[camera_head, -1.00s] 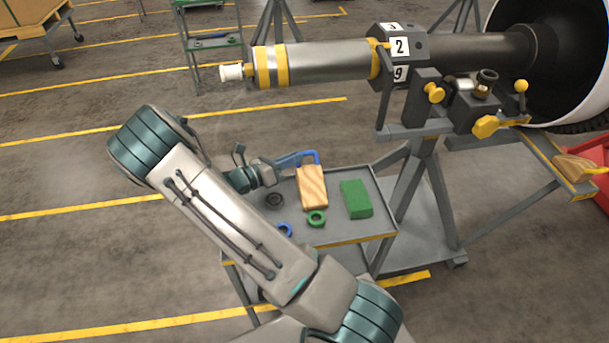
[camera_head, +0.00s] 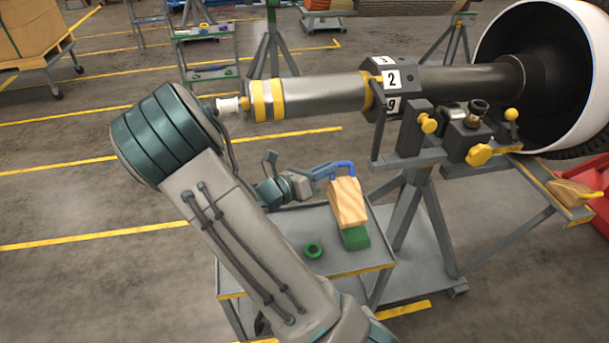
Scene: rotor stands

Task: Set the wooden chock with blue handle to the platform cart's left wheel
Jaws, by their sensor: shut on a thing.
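The wooden chock (camera_head: 347,203) with its blue handle (camera_head: 343,165) hangs in the air above the grey tool cart, in front of the rotor shaft. My gripper (camera_head: 326,171) is shut on the blue handle from the left. A cart with a low platform (camera_head: 35,58) stands at the far upper left, partly cut off by the frame, and carries a large brown box. One caster wheel (camera_head: 57,93) shows at its near side.
A yellow-handled wooden chock (camera_head: 575,192) lies at right. Floor at left is clear.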

